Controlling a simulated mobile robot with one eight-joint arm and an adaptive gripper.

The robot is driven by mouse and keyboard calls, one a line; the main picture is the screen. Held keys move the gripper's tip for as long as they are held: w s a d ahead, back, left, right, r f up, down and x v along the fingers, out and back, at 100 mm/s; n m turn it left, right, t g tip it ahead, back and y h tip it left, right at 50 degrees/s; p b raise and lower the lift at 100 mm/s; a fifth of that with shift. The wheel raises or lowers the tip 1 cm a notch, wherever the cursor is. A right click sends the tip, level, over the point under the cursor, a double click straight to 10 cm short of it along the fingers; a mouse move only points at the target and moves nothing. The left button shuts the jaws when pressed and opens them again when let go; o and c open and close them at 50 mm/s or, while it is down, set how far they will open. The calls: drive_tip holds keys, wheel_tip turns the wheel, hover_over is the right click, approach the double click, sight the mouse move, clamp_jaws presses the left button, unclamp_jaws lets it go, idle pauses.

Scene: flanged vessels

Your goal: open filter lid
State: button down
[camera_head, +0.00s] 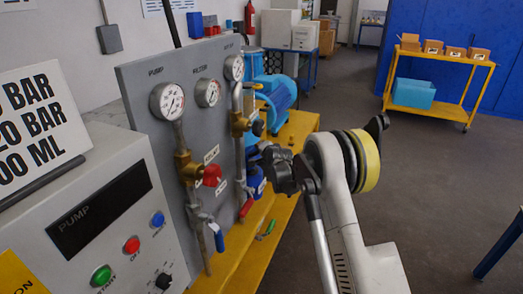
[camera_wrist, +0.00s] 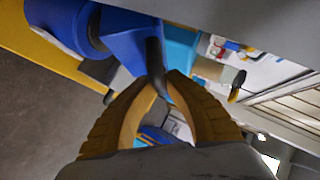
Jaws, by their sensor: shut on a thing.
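The blue filter (camera_head: 256,187) stands behind my gripper (camera_head: 268,165) in the head view, partly hidden by it and by the gauge panel. In the wrist view, a blue round body (camera_wrist: 62,24) and a blue angular part (camera_wrist: 125,42) lie just beyond my gripper (camera_wrist: 165,80). The yellow-brown fingers meet on a short dark bar (camera_wrist: 154,55) in front of the angular blue part. The fingers are shut on this bar. Which blue part is the lid, and whether it is raised, I cannot tell.
The grey gauge panel (camera_head: 150,90) with valves and a red knob (camera_head: 211,175) stands close left of my gripper. A pump box (camera_head: 90,215) is nearer. A blue motor (camera_head: 278,95) stands behind on the yellow bench (camera_head: 290,150).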

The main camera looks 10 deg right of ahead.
drive_tip(key=c, duration=1.4)
unclamp_jaws()
drive_tip(key=shift+a+f, duration=0.15)
drive_tip(key=shift+a, duration=0.1)
drive_tip(key=shift+d, duration=0.1)
drive_tip(key=shift+s+r, duration=0.25)
drive_tip(key=shift+s, duration=0.15)
drive_tip(key=v, duration=1.1)
